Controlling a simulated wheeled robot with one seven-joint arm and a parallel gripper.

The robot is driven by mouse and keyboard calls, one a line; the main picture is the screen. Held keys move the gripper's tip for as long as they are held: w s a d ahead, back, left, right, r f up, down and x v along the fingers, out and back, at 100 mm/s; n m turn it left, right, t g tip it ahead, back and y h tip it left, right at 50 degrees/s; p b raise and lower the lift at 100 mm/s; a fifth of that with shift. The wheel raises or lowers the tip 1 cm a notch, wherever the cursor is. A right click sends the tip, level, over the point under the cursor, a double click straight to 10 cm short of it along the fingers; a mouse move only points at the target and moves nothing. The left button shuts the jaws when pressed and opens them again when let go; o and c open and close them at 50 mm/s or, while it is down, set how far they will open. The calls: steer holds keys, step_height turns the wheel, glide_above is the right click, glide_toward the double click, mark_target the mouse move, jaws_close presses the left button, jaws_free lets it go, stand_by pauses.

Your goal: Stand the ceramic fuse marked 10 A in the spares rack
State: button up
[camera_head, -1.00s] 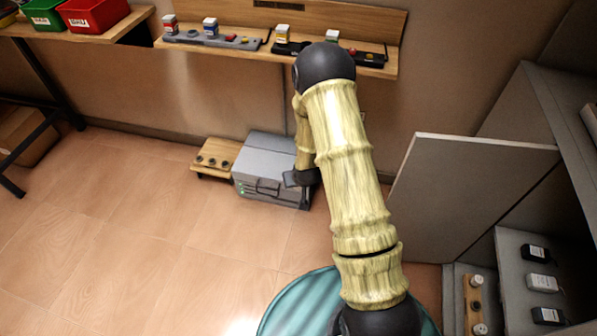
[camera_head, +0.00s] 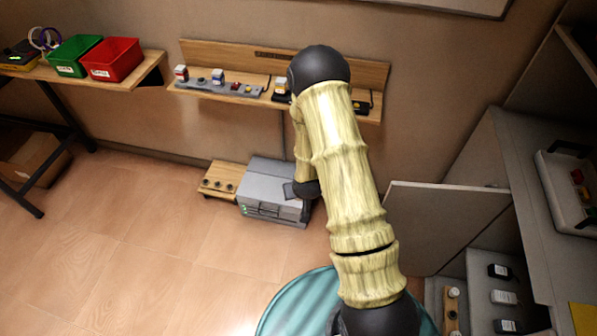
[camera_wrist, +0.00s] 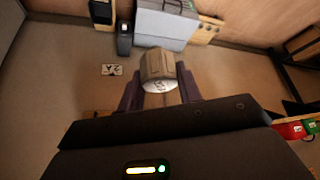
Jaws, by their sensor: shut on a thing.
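In the head view my arm hides the gripper and the fuse. A low wooden rack (camera_head: 205,190) with several dark round holes or sockets stands on the floor beside a grey box. It also shows in the wrist view (camera_wrist: 208,32). Another wooden strip (camera_head: 449,322) with pale round pieces is inside the open cabinet at the lower right. I cannot tell which is the spares rack.
The grey box (camera_head: 272,180) stands against the wall. Above is a wooden wall shelf (camera_head: 350,72) with small devices. Green (camera_head: 75,58) and red (camera_head: 112,62) bins sit on a bench at left. The cabinet door (camera_head: 440,225) stands open at right.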

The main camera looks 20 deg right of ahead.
step_height(320, 180, up, 14)
steer(key=s+p, duration=0.2)
steer(key=p, duration=1.1)
steer(key=shift+s, duration=0.15)
